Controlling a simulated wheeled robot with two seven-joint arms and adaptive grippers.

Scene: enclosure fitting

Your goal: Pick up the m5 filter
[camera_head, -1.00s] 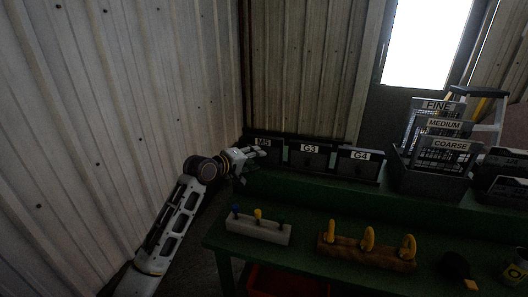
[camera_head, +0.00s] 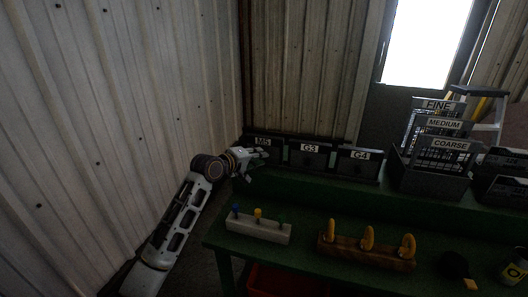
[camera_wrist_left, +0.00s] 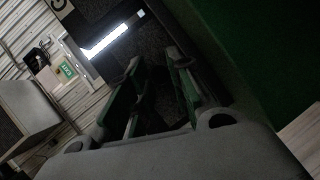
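The m5 filter (camera_head: 275,143) is a dark panel with a white M5 label, at the left end of the row at the back of the green bench. My left gripper (camera_head: 260,154) is in front of it and hides part of it. In the left wrist view, the two fingers (camera_wrist_left: 157,82) stand apart with a dark gap between them. A dark, rough-faced panel with a bright strip lies just beyond the fingertips; whether they touch it I cannot tell. My right gripper does not show.
The G3 (camera_head: 309,157) and G4 (camera_head: 358,164) panels stand to the right. A pale block (camera_head: 258,230) with coloured pegs and a wooden block (camera_head: 366,256) with yellow rings are on the front of the green bench (camera_head: 310,192). A corrugated wall is close on the left.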

